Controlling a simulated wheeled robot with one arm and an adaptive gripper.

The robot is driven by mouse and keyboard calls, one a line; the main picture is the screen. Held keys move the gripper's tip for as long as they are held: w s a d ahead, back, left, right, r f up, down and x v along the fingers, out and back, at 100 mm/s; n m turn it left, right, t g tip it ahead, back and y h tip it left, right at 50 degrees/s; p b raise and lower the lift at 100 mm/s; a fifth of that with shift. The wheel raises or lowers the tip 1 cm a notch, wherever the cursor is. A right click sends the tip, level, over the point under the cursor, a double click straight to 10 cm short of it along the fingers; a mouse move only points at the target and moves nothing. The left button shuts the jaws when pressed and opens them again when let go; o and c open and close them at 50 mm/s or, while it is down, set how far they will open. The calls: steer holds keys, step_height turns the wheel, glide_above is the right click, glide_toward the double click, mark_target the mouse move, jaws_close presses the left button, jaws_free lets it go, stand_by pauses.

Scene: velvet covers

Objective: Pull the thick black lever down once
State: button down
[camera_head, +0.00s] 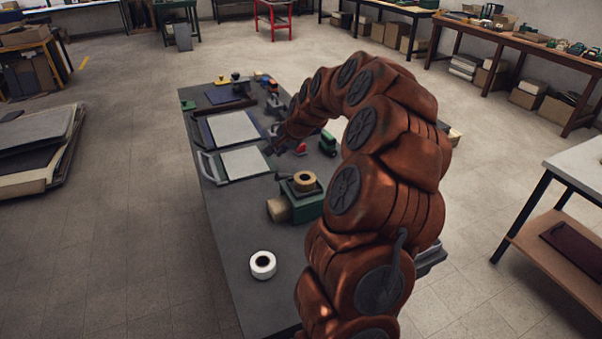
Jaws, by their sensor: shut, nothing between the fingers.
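My copper-coloured arm reaches over the dark workbench (232,225) from the right. My gripper (268,150) is small and dark at its far end, shut and empty, close to the right edge of a pale board (245,162). Whether it touches anything is too small to tell. I cannot pick out the thick black lever for certain. A dark bar (205,131) lies along the left side of a second pale board (233,128), and a dark upright part (241,86) stands at the bench's far end. My arm hides part of the bench's right side.
A green machine with a tan roll (304,181) stands right of the boards, towards me. A grey curved handle (208,168) lies at the bench's left edge. A white roll (263,265) sits nearer, with bare bench around it. A green item (327,144) stands beside my arm.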

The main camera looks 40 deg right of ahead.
steer(key=d+f+m+h, duration=0.1)
steer(key=d+m, duration=0.1)
steer(key=d, duration=0.4)
steer(key=s+d+f+m+h, duration=0.1)
steer(key=d, duration=0.6)
steer(key=shift+s+f+m+t, duration=0.25)
steer(key=shift+m+t, duration=0.05)
steer(key=shift+m, duration=0.1)
steer(key=shift+f, duration=0.15)
steer(key=w+a+f, duration=0.1)
steer(key=a+f, duration=0.2)
steer(key=f, duration=0.4)
steer(key=shift+f+b, duration=0.3)
steer(key=shift+f, duration=0.1)
steer(key=shift+a+f, duration=0.15)
steer(key=shift+w+a+f, duration=0.1)
steer(key=shift+f, duration=0.15)
stand_by(0.3)
steer(key=shift+a+f, duration=0.1)
steer(key=shift+f, duration=0.1)
stand_by(0.5)
